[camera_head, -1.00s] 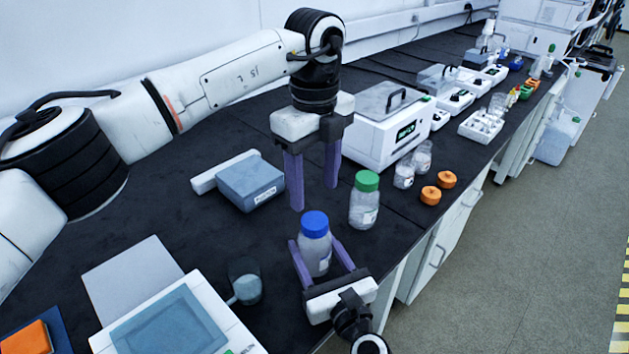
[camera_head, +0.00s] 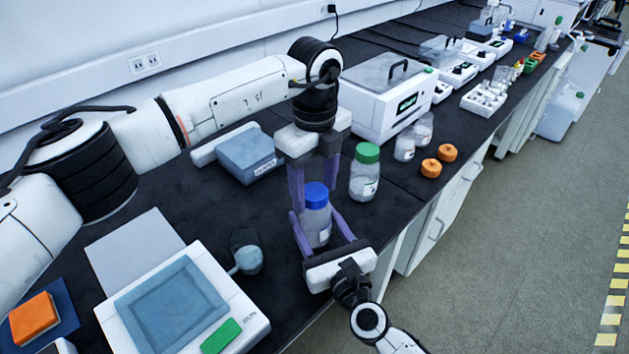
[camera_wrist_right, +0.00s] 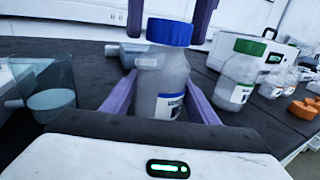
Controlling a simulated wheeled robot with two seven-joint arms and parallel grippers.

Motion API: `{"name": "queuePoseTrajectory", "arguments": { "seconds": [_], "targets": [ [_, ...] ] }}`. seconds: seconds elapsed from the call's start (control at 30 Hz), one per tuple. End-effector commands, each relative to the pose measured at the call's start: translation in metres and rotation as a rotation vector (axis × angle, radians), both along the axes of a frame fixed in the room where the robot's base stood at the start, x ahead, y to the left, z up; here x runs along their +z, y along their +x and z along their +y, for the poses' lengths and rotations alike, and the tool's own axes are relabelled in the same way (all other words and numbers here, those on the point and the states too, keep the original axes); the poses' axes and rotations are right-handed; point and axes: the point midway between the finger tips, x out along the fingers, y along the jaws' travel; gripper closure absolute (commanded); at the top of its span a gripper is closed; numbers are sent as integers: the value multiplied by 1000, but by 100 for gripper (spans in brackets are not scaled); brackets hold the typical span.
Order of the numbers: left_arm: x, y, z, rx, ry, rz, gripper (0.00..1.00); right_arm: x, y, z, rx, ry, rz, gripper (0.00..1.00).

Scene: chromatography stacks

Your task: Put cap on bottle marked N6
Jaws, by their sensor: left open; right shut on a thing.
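A clear bottle (camera_head: 318,228) with a blue cap (camera_head: 316,194) stands upright at the bench's front edge. The cap sits on the bottle's mouth; whether it is threaded down cannot be told. My right gripper (camera_head: 318,232) is shut on the bottle's body, one finger on each side. My left gripper (camera_head: 313,196) is open and points down, its fingers flanking the blue cap with gaps. In the right wrist view, the cap (camera_wrist_right: 169,32) shows between those fingers. The bottle's label (camera_wrist_right: 170,106) is too small to read.
A green-capped bottle (camera_head: 365,172) stands close to the right.

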Motion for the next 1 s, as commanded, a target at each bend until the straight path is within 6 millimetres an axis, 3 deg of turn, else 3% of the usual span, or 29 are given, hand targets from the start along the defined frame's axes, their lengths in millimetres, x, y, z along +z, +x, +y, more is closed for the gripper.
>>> {"name": "queuePoseTrajectory", "arguments": {
  "seconds": [0.1, 0.33, 0.47, 0.57, 1.0],
  "targets": [
    [0, 0, 0, 0, 0, 0, 49, 0, 0, 0, -1, 0, 0, 100],
    [0, 0, 0, 0, 0, 0, 87, 0, 0, 0, -1, 0, 0, 100],
    [1, 0, 0, -38, 0, 0, 87, 0, 0, 0, -1, 0, 0, 100],
    [1, 0, 0, -168, 1, -1, 87, 0, 0, 0, -1, 0, 0, 100],
    [0, 0, 0, -1164, 1, 1, 87, 0, 0, 0, -1, 0, 1, 100]
  ]
}}
